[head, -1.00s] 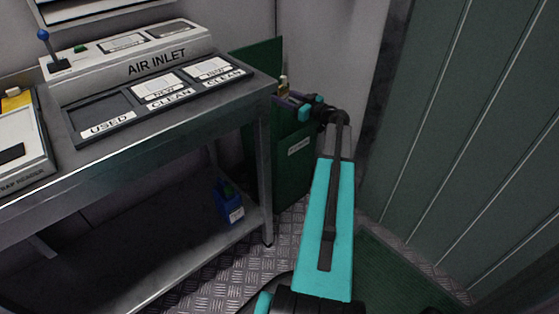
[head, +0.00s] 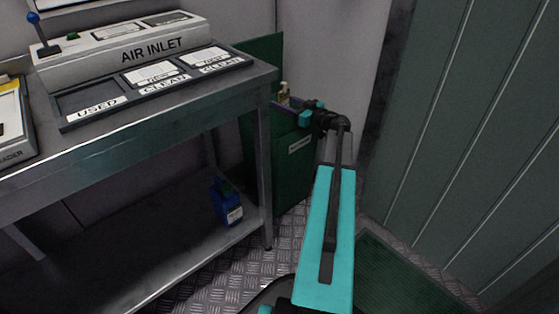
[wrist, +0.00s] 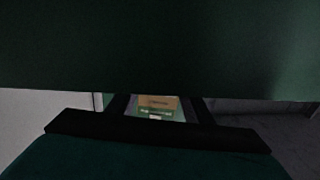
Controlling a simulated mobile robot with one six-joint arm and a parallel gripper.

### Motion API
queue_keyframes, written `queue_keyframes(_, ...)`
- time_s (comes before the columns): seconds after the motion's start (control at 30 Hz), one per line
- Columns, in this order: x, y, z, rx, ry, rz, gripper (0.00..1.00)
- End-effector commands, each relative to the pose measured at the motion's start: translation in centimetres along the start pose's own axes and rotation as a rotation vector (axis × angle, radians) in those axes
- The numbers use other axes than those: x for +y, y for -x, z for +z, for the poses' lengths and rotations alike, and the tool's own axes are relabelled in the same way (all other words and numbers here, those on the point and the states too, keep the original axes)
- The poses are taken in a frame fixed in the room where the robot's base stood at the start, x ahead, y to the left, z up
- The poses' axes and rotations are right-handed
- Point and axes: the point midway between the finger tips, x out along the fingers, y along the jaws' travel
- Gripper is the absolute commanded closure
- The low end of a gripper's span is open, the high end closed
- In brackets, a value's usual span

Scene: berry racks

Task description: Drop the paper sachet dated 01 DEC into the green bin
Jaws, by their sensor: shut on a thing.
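The green bin (head: 291,165) stands past the right end of the bench, with its lid (head: 264,58) raised at the back and a pale label on its front. My gripper (head: 298,107) is at the bin's top, seen from behind. A small tan thing (head: 284,88), likely the sachet, shows just past the jaws. In the wrist view my gripper (wrist: 156,108) is shut on a tan and green sachet (wrist: 157,103). Its print is too small to read, so I cannot tell the date. A dark green surface fills the top of that view.
The metal bench (head: 150,135) bears a tray (head: 95,100) marked USED and CLEAN, with white packets in the CLEAN places. A blue bottle (head: 226,203) stands on its lower shelf. A grey-green ribbed wall (head: 480,130) closes the right side.

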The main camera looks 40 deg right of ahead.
Motion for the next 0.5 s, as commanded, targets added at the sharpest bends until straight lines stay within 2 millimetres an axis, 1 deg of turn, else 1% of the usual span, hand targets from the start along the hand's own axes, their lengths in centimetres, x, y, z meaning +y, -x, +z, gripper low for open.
queue_keyframes(0.33,0.03,0.04,0.03,0.0,0.0,0.001,0.66)
queue_keyframes(0.37,0.04,0.04,0.03,0.0,0.0,0.001,0.51)
queue_keyframes(0.4,0.04,0.04,0.03,0.0,0.0,0.001,0.44)
queue_keyframes(0.47,0.05,0.04,0.04,0.0,0.001,0.001,0.34)
queue_keyframes(0.5,0.05,0.05,0.04,0.0,0.001,0.001,0.32)
